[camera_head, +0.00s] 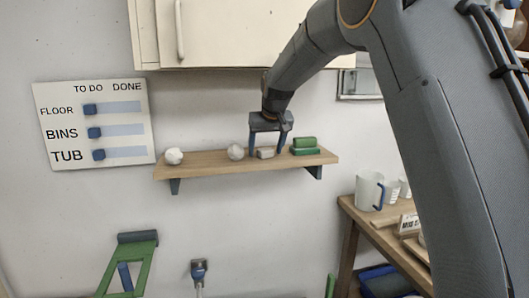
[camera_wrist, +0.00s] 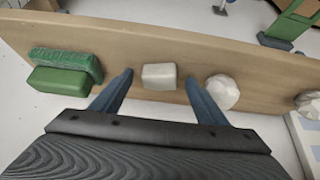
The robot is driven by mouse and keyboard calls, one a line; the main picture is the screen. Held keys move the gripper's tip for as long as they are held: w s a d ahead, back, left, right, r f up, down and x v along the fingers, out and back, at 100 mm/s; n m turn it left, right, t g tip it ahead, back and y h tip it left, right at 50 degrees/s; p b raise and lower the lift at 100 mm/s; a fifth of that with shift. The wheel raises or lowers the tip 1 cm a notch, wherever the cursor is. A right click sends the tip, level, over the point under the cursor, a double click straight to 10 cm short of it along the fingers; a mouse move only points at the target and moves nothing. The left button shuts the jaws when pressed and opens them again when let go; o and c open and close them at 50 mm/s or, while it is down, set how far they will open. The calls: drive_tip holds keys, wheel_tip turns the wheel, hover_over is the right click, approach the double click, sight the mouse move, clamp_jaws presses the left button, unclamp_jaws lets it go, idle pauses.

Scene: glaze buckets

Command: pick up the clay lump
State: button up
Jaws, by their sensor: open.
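A pale grey block with rounded edges, which looks like the clay lump (camera_head: 265,153), lies on the wooden wall shelf (camera_head: 200,171). It also shows in the wrist view (camera_wrist: 159,76), in the gap between my two blue fingers. My gripper (camera_head: 266,151) is open and reaches down over the shelf, with one finger on each side of the lump. In the wrist view a gap shows between the lump and each finger. The lump rests on the shelf.
A pale crumpled ball (camera_head: 236,152) lies close left of my gripper, and a whiter one (camera_head: 174,156) lies farther left. Two green blocks (camera_head: 305,147) lie close on the right. A cream cupboard (camera_head: 230,35) hangs above the shelf. A table with a white mug (camera_head: 369,190) stands lower right.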

drive_tip(key=shift+c, duration=0.5)
drive_tip(key=c, duration=1.1)
drive_tip(key=shift+r+b, duration=0.25)
drive_tip(key=shift+b, duration=0.25)
drive_tip(key=s+d+b, duration=0.1)
drive_tip(key=s, duration=0.5)
drive_tip(key=s+d+b, duration=0.1)
drive_tip(key=s+b, duration=0.1)
drive_tip(key=s, duration=0.3)
drive_tip(key=s+d+b, duration=0.1)
drive_tip(key=s+b, duration=0.1)
drive_tip(key=s, duration=0.4)
drive_tip(key=shift+s+d+r, duration=0.1)
drive_tip(key=shift+s+d, duration=0.2)
